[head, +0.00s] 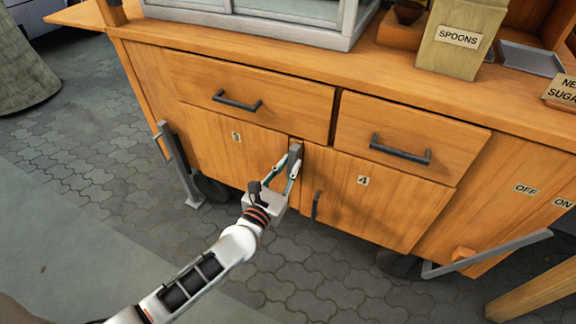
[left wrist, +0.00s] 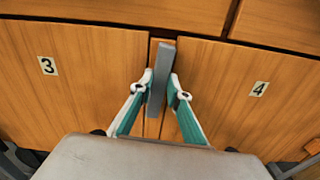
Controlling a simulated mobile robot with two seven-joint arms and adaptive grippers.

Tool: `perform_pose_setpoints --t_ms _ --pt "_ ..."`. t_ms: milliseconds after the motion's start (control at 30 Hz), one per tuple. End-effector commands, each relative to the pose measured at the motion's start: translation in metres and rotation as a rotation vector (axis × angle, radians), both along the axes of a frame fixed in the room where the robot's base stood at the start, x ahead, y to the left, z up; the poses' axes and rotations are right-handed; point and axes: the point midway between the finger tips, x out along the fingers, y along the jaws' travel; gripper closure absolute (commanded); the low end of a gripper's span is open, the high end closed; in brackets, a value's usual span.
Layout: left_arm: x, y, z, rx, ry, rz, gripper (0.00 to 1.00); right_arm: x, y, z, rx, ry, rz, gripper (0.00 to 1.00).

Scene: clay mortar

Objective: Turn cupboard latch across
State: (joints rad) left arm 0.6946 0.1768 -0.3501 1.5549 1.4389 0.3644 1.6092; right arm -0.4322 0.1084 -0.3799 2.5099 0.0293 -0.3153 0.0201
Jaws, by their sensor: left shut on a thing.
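The cupboard latch (head: 294,150) is a grey bar at the seam between cupboard door 3 (head: 220,150) and cupboard door 4 (head: 385,200). In the left wrist view the latch (left wrist: 160,75) stands nearly upright, along the seam. My left gripper (head: 287,172) is shut on the latch. In the left wrist view its two fingers (left wrist: 160,85) lie on either side of the bar, and their tips hide part of its edges. Both doors look closed. My right gripper is in neither view.
Drawers with dark handles (head: 237,101) (head: 400,149) are above the doors. Door 4 has a dark upright handle (head: 315,205) close to my gripper. Grey metal struts (head: 178,165) (head: 487,254) stand at both sides. The paved floor (head: 130,180) in front is clear.

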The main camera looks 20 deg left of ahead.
Motion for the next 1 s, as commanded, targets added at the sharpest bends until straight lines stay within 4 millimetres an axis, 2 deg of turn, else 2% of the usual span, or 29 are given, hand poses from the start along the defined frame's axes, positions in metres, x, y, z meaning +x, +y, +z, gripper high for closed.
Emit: perform_pose_setpoints --t_ms 433,700,1000 --pt "0.001 -0.005 0.003 0.381 -0.017 0.001 1.00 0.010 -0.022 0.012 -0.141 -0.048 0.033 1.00" --pt "0.001 -0.008 0.000 0.639 -0.024 0.001 1.00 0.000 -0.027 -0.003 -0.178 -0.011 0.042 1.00" --pt "0.000 -0.010 -0.003 0.923 -0.033 0.001 1.00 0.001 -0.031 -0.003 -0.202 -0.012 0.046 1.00"
